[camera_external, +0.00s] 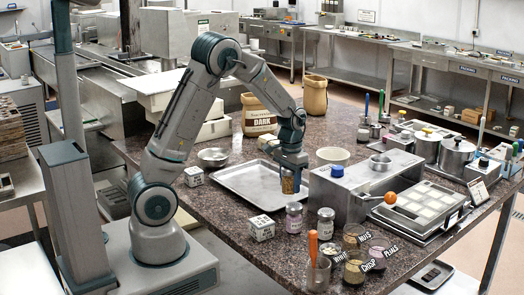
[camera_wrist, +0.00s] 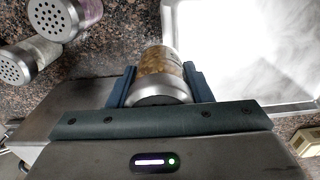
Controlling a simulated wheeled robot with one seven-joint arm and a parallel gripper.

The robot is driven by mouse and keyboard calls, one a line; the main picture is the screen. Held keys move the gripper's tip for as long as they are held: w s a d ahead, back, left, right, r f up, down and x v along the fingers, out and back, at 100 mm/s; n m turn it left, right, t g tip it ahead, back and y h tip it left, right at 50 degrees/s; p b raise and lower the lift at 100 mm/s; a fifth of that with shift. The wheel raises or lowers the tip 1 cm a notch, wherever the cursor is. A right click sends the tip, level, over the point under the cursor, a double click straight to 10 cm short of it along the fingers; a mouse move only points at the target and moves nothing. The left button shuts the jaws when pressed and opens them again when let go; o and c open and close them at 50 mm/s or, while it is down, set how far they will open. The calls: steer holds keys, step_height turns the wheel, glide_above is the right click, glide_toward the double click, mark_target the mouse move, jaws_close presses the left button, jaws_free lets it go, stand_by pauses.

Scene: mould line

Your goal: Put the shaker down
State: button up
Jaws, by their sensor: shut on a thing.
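My gripper (camera_external: 291,168) is shut on a shaker with gold-brown contents (camera_external: 289,183) and holds it at the right side of the silver tray. In the wrist view the shaker (camera_wrist: 160,73) lies between the two blue fingers (camera_wrist: 160,85), its metal cap towards the camera. I cannot tell whether its base touches anything. Two other shakers, one with pink contents (camera_external: 294,218) and one with pale contents (camera_external: 326,224), stand on the counter in front of it. Their perforated caps show in the wrist view (camera_wrist: 52,16) (camera_wrist: 15,68).
The silver tray (camera_external: 228,183) is empty. A white printed cube (camera_external: 261,228) stands near the front edge. A grey metal box (camera_external: 345,200) stands to the right. Labelled cups (camera_external: 357,267) crowd the front corner. Bare speckled counter (camera_external: 225,212) shows in front of the tray.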

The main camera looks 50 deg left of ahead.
steer(key=r, duration=0.9)
steer(key=shift+d+r, duration=0.25)
steer(key=shift+r, duration=0.05)
steer(key=s+d+m+b, duration=0.1)
steer(key=s+d+b, duration=0.2)
steer(key=s+d, duration=0.8)
steer(key=s+d+m+b, duration=0.1)
steer(key=s+d+b, duration=0.35)
steer(key=d, duration=0.95)
steer(key=w+a+f+p, duration=0.1)
steer(key=w+a+f, duration=0.1)
steer(key=f, duration=0.2)
steer(key=w+a+f+p, duration=0.1)
steer(key=w+a+f, duration=0.1)
steer(key=f, duration=0.2)
steer(key=w+a+f+p, duration=0.1)
steer(key=w+a+f, duration=0.1)
steer(key=w+f, duration=0.1)
steer(key=shift+w+a+f, duration=0.1)
steer(key=shift+a+f, duration=0.1)
steer(key=shift+f, duration=0.35)
steer(key=shift+f+p, duration=0.35)
steer(key=shift+f, duration=1.7)
